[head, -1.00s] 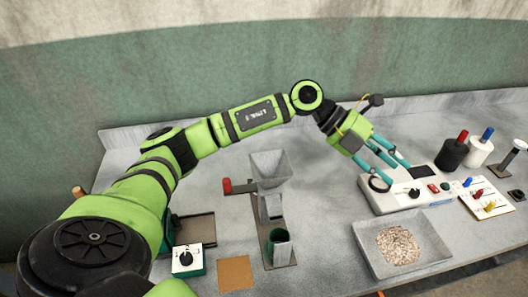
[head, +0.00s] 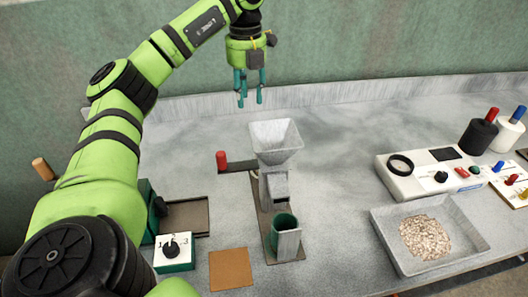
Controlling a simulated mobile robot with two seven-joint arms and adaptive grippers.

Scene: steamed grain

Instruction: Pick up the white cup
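A cup-like vessel (head: 288,243), dark green inside with a pale grey front piece, stands upright under the grey hopper (head: 275,140). A white cylinder (head: 505,137) with a blue handle on top stands at the right edge; I cannot tell whether it is a cup. My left gripper (head: 250,97) is raised in front of the back wall, above and left of the hopper. Its teal fingers point down, apart, with nothing between them. My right gripper is not in view.
A grey tray of grain (head: 471,228) lies at front right. Behind it is a white box with knobs (head: 415,185), near a black cylinder with a red handle (head: 477,138). A brown square (head: 230,270) and a switch box (head: 174,262) lie at front left. The table's back middle is clear.

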